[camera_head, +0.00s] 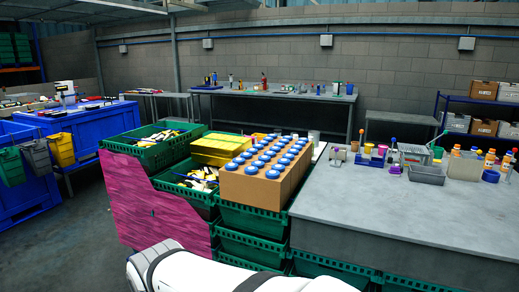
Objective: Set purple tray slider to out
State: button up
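A large purple panel (152,208) with a streaked surface stands upright at the left front of the stacked green crates; its top edge is stepped. It is the most prominent purple thing in view; whether it is the purple tray slider I cannot tell. A small dark mark or hole shows near its middle right. My white arm with dark bands crosses the bottom centre, in front of the panel's lower right part. No gripper fingers show.
Green crates (251,221) hold black, white and yellow items. A brown box (250,188) with several blue-topped items stands beside a yellow container (222,144). A grey worktable (380,217) fills the right. A blue table (92,128) stands left. Open floor (60,240) lies at lower left.

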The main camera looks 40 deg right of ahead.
aim_at(335, 163)
jog(key=z, duration=2.25)
jog(key=i, duration=1.65)
jog(key=z, duration=0.05)
